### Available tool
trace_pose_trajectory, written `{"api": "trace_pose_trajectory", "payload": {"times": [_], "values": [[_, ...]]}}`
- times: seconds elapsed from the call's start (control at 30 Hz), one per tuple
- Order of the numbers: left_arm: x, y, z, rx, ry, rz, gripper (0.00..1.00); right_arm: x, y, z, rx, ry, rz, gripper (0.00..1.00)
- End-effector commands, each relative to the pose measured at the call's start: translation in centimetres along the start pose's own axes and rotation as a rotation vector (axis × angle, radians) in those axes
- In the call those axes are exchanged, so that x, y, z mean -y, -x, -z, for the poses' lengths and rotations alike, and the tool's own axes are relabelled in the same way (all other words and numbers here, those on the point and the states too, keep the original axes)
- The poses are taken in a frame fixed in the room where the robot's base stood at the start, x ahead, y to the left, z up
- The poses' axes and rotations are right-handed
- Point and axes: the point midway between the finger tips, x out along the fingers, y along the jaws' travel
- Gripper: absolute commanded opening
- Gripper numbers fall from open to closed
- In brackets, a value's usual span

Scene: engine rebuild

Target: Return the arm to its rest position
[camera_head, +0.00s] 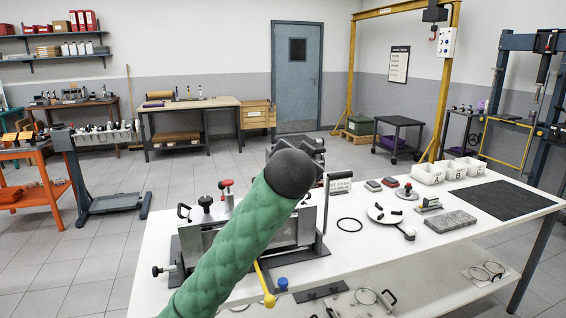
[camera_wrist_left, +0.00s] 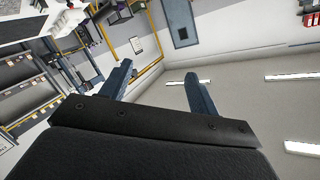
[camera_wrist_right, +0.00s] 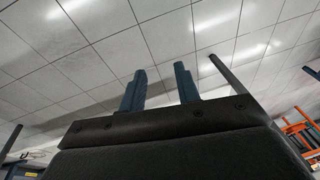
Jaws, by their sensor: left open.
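A green-sleeved arm of mine (camera_head: 235,235) comes in from the bottom left of the head view and rises over the white workbench, ending in a rounded black joint. No gripper can be clearly made out in the head view. In the left wrist view my left gripper (camera_wrist_left: 159,69) is open and empty, its two blue-grey fingers wide apart, with wall, door and yellow gantry beyond. In the right wrist view my right gripper (camera_wrist_right: 160,69) has its two fingers apart with nothing between them, over grey floor tiles.
The white workbench (camera_head: 375,258) holds a metal engine fixture (camera_head: 205,232) partly behind my arm, a black ring (camera_head: 349,224), a grey block (camera_head: 450,221), white bins (camera_head: 428,174) and a dark mat (camera_head: 505,200). An orange cart (camera_head: 50,190) stands left. Floor left of the bench is open.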

Motion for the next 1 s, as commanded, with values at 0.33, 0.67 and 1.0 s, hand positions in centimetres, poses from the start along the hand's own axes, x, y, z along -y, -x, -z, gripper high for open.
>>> {"api": "trace_pose_trajectory", "payload": {"times": [0.33, 0.67, 1.0], "values": [[-2.6, 3.2, -11.3, 0.158, 0.156, -0.151, 0.61, -0.4, 1.5, 0.3, -0.006, -0.008, -0.009, 0.32], [-4.9, 6.8, -20.8, 0.266, 0.286, -0.237, 0.61, -0.7, 2.6, 0.6, -0.016, -0.014, -0.016, 0.32], [-7.5, 11.3, -30.7, 0.413, 0.393, -0.275, 0.61, -0.8, 3.7, 0.9, -0.024, -0.019, -0.020, 0.32]]}}
